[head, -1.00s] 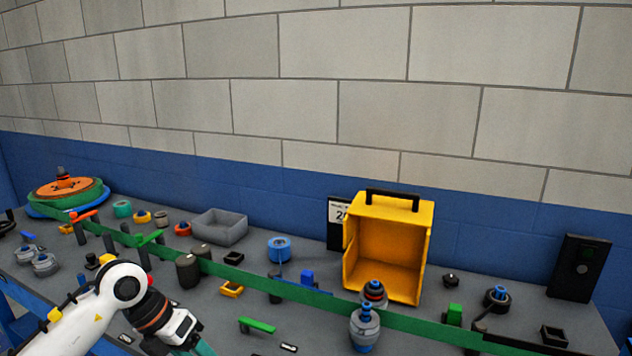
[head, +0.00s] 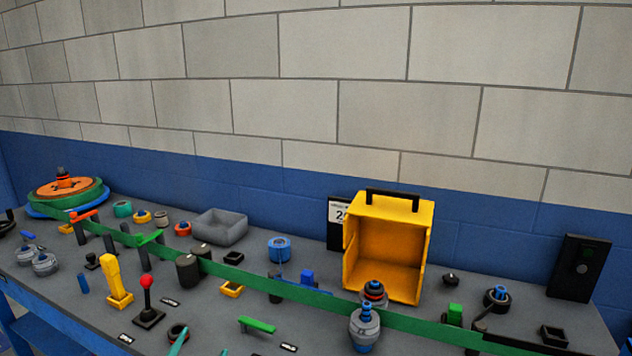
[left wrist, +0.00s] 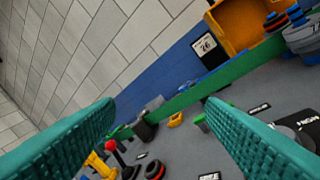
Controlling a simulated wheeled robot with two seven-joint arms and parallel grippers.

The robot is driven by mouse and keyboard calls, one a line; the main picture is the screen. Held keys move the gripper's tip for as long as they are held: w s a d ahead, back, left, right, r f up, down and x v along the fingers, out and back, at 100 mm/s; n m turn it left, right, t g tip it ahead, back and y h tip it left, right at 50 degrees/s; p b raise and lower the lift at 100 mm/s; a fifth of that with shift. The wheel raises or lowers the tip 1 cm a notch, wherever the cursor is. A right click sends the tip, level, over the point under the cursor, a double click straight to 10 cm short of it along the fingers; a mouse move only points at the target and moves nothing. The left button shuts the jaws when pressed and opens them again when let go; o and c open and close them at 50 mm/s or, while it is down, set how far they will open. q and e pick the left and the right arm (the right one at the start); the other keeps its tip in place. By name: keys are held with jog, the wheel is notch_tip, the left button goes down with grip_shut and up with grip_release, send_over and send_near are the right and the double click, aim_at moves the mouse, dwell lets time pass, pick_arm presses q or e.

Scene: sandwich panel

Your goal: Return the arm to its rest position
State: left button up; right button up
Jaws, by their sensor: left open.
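My left gripper (head: 204,342) shows only as teal fingertips at the bottom edge of the head view; the rest of the arm is out of frame. In the left wrist view the two teal ridged fingers (left wrist: 160,102) are wide apart, with nothing between them. The picture there is tilted, with the panel below and beyond the fingertips. My right gripper is in neither view.
The grey panel carries a red-knobbed lever (head: 147,297), a yellow handle (head: 116,280), a grey tray (head: 219,228), a yellow open box (head: 388,248) and a blue-topped grey knob (head: 364,330). A long green rail (head: 425,325) crosses it. A block wall stands behind.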

pick_arm(q)
jog(key=s+a+f+n+g+y, duration=0.3)
jog(key=s+f+n+g, duration=0.2)
jog(key=s+f+g, duration=0.6)
jog(key=s+d+f+n+g+h, duration=0.15)
jog(key=s+f+g, duration=0.25)
jog(key=s+f, duration=0.7)
notch_tip(320, 180, down, 23)
jog(key=s+g, duration=0.1)
jog(key=s, duration=0.1)
jog(key=s+a+f+g, duration=0.1)
jog(key=s+a+f, duration=0.1)
jog(key=s+f, duration=1.5)
jog(key=shift+s+a+f+g, duration=0.15)
jog(key=shift+s+a+g, duration=0.1)
jog(key=shift+a+g, duration=0.15)
